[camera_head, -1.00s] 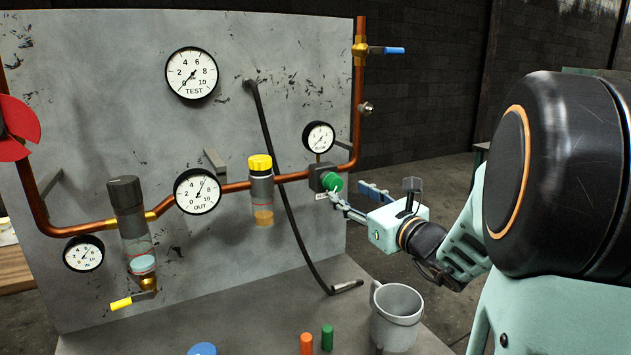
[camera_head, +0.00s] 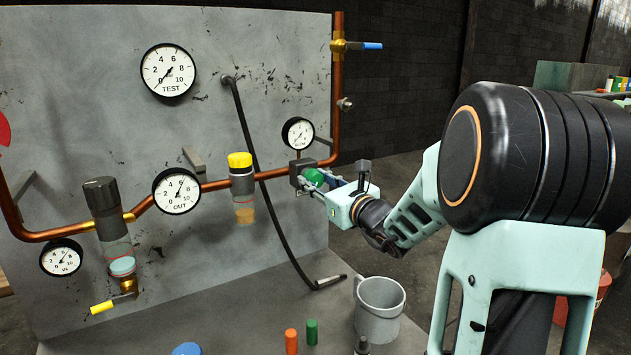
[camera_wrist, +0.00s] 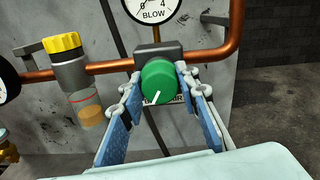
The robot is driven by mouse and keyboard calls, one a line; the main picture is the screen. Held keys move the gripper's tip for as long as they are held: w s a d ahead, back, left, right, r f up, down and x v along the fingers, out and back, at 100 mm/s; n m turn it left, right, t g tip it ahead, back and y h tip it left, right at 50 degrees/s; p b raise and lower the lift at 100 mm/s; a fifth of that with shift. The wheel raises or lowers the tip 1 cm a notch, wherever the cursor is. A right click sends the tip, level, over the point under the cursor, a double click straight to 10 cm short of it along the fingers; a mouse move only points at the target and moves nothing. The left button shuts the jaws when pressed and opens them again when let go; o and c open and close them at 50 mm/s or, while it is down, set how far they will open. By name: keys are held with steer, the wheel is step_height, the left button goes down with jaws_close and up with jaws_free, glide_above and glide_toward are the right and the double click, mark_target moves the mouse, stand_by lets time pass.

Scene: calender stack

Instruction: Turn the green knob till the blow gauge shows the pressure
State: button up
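The green knob (camera_wrist: 159,82) sits on a dark block on the copper pipe, with a white pointer line toward its lower edge. It also shows in the head view (camera_head: 314,177). The blow gauge (camera_head: 298,133) stands above it. Its needle is too small to read in the head view, and the wrist view cuts off the gauge's top (camera_wrist: 153,8). My gripper (camera_wrist: 160,88) has its blue-padded fingers on both sides of the knob. They stand apart, with small gaps seeming to show at the knob's sides; contact is not clear.
The out gauge (camera_head: 176,191), a yellow-capped bowl (camera_head: 242,190) and a black hose (camera_head: 262,190) are left of the knob. A grey mug (camera_head: 379,312) stands on the bench below. A blue-handled valve (camera_head: 365,46) is above.

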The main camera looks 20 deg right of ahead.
steer(key=c, duration=0.5)
steer(key=shift+c, duration=0.2)
steer(key=shift+m, duration=0.3)
steer(key=m+p, duration=0.3)
steer(key=m, duration=0.2)
steer(key=shift+r, duration=0.15)
steer(key=m+p, duration=0.2)
steer(key=m, duration=0.1)
steer(key=shift+m, duration=0.3)
steer(key=shift+m+p, duration=1)
steer(key=shift+m, duration=0.3)
steer(key=o, duration=1.2)
steer(key=shift+c, duration=0.2)
